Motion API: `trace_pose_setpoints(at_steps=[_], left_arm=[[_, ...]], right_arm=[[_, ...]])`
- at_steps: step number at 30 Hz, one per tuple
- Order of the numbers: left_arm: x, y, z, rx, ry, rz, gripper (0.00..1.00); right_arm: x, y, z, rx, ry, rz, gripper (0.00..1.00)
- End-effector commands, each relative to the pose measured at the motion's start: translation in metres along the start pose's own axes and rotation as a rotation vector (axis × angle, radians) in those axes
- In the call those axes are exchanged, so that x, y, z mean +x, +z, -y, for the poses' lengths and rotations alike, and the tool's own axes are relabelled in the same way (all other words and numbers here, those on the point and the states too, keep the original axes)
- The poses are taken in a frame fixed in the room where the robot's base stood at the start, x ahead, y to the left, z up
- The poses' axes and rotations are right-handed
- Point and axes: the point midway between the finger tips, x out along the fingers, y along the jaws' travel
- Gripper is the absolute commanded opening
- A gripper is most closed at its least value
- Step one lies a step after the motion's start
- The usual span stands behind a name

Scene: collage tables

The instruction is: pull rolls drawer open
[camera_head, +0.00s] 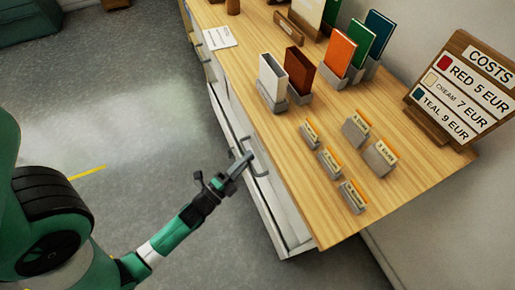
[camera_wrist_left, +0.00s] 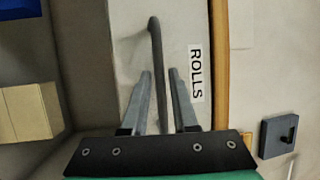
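The rolls drawer has a pale front (camera_wrist_left: 186,28) with a "ROLLS" label (camera_wrist_left: 196,74) in the left wrist view. Its dark bar handle (camera_wrist_left: 156,45) runs up between the two fingers of my left gripper (camera_wrist_left: 160,74). The fingers are apart, one on each side of the bar, with visible gaps. In the head view, my left gripper (camera_head: 247,159) is at a dark handle (camera_head: 262,170) on the counter's white front; its fingers partly hide the handle. Whether the drawer stands slightly out is not clear. My right gripper is in neither view.
The wooden countertop (camera_head: 285,150) above holds several upright books, small card holders (camera_head: 353,196) and a costs board (camera_head: 465,90). The grey floor (camera_head: 150,110) in front of the counter is clear. A dark square fitting (camera_wrist_left: 279,135) shows at the right in the wrist view.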

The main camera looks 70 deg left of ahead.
Motion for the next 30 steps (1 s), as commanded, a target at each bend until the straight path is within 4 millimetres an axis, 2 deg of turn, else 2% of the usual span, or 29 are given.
trace_pose_setpoints(at_steps=[11,12,16,17,30], left_arm=[[0.0058,0.0009,0.0016,0.000,-0.001,0.002,0.27],[0.0057,0.0009,0.0016,0.000,-0.001,0.002,0.25],[0.0057,0.0009,0.0016,0.000,-0.001,0.002,0.02],[0.0057,0.0009,0.0016,0.000,-0.001,0.002,0.00],[0.0057,0.0009,0.0016,0.000,-0.001,0.002,0.00]], right_arm=[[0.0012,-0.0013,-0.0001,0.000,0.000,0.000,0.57],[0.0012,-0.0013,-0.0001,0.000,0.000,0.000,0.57],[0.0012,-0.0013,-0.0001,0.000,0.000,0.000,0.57],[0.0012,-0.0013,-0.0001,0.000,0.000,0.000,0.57],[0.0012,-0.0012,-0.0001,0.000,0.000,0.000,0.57]])
